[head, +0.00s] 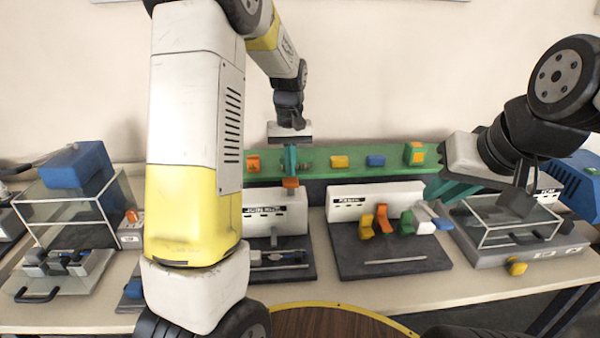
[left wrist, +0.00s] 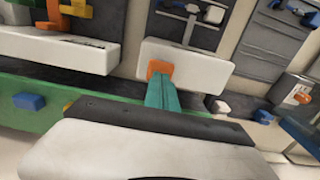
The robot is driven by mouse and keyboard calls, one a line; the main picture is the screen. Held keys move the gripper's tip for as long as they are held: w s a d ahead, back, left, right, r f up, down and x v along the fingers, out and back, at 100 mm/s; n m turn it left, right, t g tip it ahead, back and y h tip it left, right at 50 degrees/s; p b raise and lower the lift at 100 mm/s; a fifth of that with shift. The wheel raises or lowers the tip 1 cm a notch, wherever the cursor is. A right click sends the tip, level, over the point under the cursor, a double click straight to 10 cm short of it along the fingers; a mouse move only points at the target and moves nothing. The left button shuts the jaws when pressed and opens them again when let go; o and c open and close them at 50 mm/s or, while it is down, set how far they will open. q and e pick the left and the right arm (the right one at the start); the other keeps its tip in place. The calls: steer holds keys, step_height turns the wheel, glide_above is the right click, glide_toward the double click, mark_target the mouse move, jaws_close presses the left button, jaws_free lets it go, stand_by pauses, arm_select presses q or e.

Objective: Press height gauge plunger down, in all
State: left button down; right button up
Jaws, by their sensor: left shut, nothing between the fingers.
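A white block with a dark label strip (head: 262,221) stands at the back of a dark base (head: 284,270); the label is too small to read. An orange piece (head: 290,183), likely the plunger, shows at the block's top edge. My left gripper (head: 290,162) points down with its teal fingers shut and empty, their tips at the orange piece. In the left wrist view the fingers (left wrist: 162,94) end at the orange piece (left wrist: 160,68) in front of the white block (left wrist: 190,72); contact cannot be told. My right gripper (head: 452,188) is at the right, its fingertips partly hidden.
A second white block (head: 376,196) on a dark base holds several coloured levers. A green rail (head: 325,170) with small coloured blocks runs behind. Clear boxes stand at left (head: 75,220) and right (head: 510,220). My left arm hides part of the bench.

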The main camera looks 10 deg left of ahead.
mark_target(291, 180)
arm_select(q)
steer(key=shift+f, duration=0.15)
steer(key=shift+f, duration=2.1)
steer(key=shift+r, duration=4.05)
